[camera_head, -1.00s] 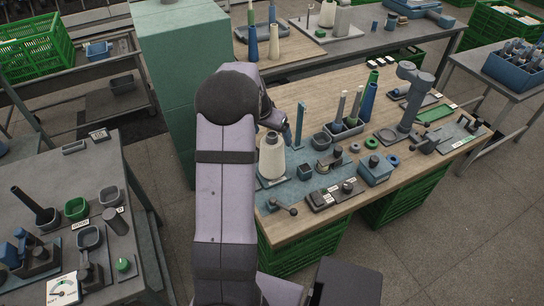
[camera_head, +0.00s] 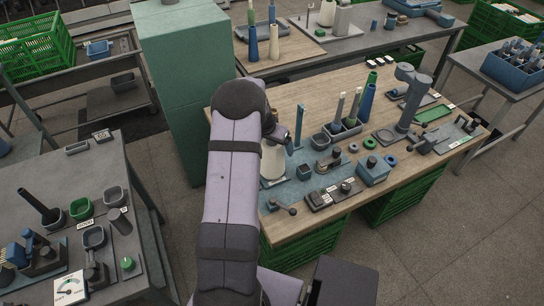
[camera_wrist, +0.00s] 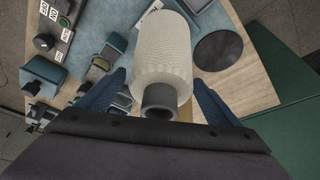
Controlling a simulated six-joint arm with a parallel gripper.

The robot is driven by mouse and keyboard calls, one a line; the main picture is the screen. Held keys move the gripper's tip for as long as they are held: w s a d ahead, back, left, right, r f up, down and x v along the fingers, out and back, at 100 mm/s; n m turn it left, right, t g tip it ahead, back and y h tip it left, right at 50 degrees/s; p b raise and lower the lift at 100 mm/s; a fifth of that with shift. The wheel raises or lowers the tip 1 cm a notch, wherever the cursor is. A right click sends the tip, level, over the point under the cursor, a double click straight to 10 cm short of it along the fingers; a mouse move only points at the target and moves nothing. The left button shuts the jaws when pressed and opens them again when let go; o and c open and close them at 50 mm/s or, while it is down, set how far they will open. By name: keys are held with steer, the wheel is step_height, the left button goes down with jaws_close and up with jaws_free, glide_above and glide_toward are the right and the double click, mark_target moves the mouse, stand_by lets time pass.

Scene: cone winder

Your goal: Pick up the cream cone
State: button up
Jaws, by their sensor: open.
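The cream cone (camera_head: 272,163) stands upright on a blue-grey mat (camera_head: 290,190) on the wooden table, partly hidden behind my arm in the head view. In the wrist view the cream cone (camera_wrist: 172,55) is seen from above, with its dark grey tube end (camera_wrist: 160,100) closest to the camera. My gripper (camera_wrist: 155,92) is open, with one blue finger on each side of the tube end. Both fingers look apart from the cone. In the head view my gripper (camera_head: 284,138) is mostly hidden by my arm at the cone's top.
A tall blue post (camera_head: 299,126) stands right behind the cone. A dark round disc (camera_wrist: 218,50) lies beside the cone in the wrist view. A green cabinet (camera_head: 185,90) stands left.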

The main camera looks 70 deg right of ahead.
steer(key=c, duration=1)
steer(key=shift+r, duration=0.1)
step_height(320, 180, up, 10)
steer(key=b, duration=0.2)
steer(key=shift+b, duration=0.4)
step_height(320, 180, up, 6)
steer(key=p, duration=0.4)
steer(key=shift+p, duration=0.3)
